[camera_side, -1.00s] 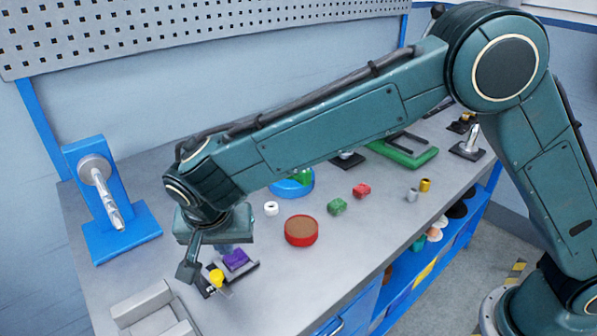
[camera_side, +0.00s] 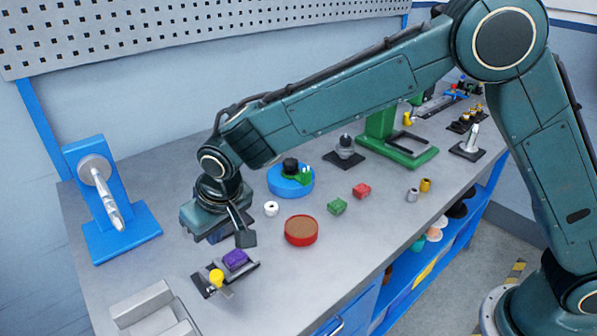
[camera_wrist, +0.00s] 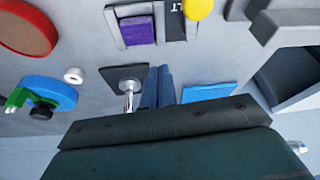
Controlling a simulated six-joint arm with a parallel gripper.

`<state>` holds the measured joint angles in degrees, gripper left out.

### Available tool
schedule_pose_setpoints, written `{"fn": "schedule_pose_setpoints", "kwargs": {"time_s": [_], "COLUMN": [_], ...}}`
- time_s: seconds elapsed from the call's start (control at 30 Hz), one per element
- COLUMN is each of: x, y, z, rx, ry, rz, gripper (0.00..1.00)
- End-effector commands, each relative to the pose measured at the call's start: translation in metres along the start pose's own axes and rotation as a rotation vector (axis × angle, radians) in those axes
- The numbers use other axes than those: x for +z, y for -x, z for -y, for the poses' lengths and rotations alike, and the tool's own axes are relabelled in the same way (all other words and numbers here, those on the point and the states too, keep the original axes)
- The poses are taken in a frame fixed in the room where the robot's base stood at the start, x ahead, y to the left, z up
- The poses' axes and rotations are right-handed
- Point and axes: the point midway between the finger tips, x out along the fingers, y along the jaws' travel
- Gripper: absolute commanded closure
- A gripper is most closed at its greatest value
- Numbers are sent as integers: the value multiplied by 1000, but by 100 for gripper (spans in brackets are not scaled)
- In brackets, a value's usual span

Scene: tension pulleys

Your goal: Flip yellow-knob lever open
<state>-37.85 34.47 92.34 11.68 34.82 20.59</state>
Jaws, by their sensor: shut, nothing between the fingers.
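The yellow knob (camera_side: 216,278) sits at the front end of a small dark fixture (camera_side: 250,267) that also carries a purple block (camera_side: 235,259). In the wrist view the yellow knob (camera_wrist: 199,8) shows at the top edge, partly cut off, beside the purple block (camera_wrist: 138,31) and a black strip with partly visible lettering. The lever arm itself is too small or cut off to judge its angle. My gripper (camera_wrist: 159,72) is shut and empty, its blue fingers together. In the side view it hangs above and behind the fixture, apart from it.
A red round container (camera_side: 301,231), a white ring (camera_side: 271,208) and a blue round base (camera_side: 291,181) stand right of the fixture. A blue stand (camera_side: 120,232) is at the left; a grey slotted block (camera_side: 152,308) is in front. Bare table lies between.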

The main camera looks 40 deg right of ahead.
Motion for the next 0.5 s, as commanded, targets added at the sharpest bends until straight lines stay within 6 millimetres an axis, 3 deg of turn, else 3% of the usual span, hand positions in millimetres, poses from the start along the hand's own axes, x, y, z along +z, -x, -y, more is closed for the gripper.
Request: {"fn": "schedule_pose_setpoints", "kwargs": {"time_s": [0.37,0.5], "x": [-38,-41], "y": [-6,11], "z": [0,0], "rx": [0,-1], "ry": [-2,0], "rz": [-2,-3], "gripper": [100,100]}}
